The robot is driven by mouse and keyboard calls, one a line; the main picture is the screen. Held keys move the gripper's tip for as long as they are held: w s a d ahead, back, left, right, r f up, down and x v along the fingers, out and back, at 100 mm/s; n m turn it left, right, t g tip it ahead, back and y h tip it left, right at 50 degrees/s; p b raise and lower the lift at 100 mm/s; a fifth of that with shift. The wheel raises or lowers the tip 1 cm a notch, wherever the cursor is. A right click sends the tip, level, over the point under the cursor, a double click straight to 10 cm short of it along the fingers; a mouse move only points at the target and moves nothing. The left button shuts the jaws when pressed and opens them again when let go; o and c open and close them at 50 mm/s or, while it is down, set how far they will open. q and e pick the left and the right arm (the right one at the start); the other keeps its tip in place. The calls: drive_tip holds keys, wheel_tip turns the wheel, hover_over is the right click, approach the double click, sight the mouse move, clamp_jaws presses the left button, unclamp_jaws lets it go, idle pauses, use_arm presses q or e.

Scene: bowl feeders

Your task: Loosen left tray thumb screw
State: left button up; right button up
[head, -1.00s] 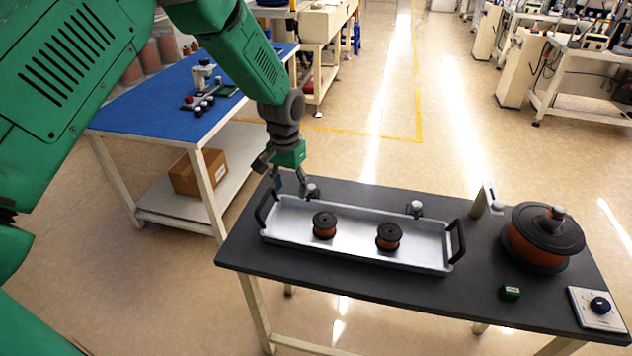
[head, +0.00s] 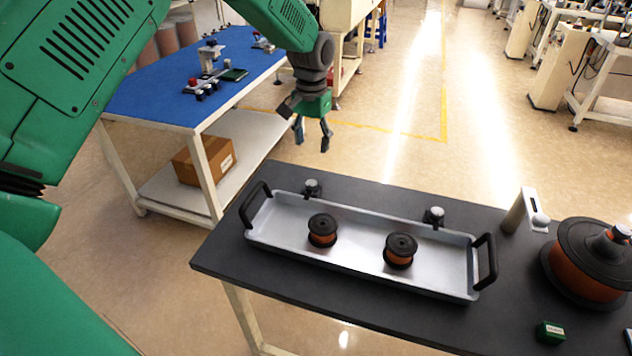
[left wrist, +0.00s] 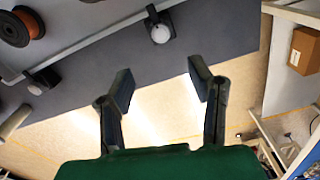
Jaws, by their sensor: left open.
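The left tray thumb screw (head: 312,187) has a pale round knob on a black clamp at the back edge of the silver tray (head: 351,260). It also shows in the left wrist view (left wrist: 161,33), ahead of the fingers. The right thumb screw (head: 434,215) stands farther along the same edge. My left gripper (head: 312,143) is open and empty. In the head view it appears above and behind the left screw, past the table's back edge. In the left wrist view its two spread fingers (left wrist: 162,82) are apart from the screw. My right gripper is out of view.
The tray holds two orange-wound spools (head: 322,231) and has black end handles (head: 486,262). A large spool (head: 590,263), a grey post (head: 520,212) and a small green block (head: 549,332) stand right on the dark table (head: 225,245). A blue-topped bench (head: 165,95) is behind left.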

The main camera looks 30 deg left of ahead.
sight(311, 182)
use_arm(q)
wheel_tip(311, 182, down, 12)
drive_tip(key=shift+s+a+f, duration=0.1)
drive_tip(key=shift+f, duration=0.1)
clamp_jaws()
